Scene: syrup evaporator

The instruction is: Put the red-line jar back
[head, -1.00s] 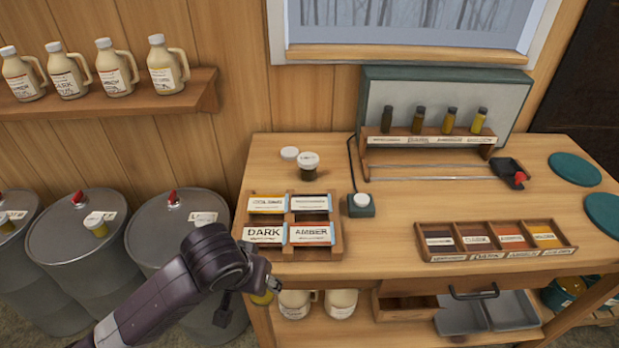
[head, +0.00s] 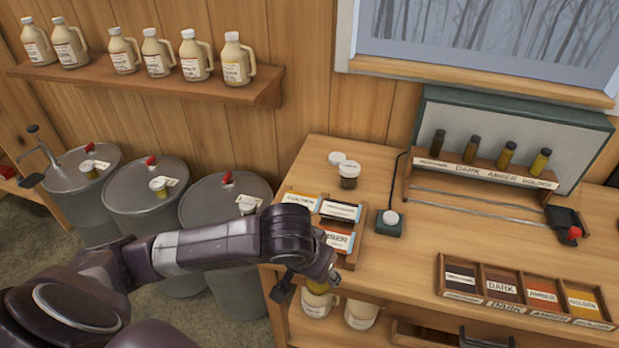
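My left gripper (head: 308,282) is at the table's front left edge, in front of the grading box. Grey drums with red caps stand left of the table. On the right drum (head: 215,205) a white label (head: 248,203) shows, partly behind my arm. My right gripper is out of view.
The box with label cards (head: 318,208) is close behind my wrist. A dark jar (head: 349,175) with a white lid, a button unit (head: 389,222) and a four-compartment tray (head: 522,290) are on the table. Jugs (head: 232,62) line the wall shelf; others stand under the table.

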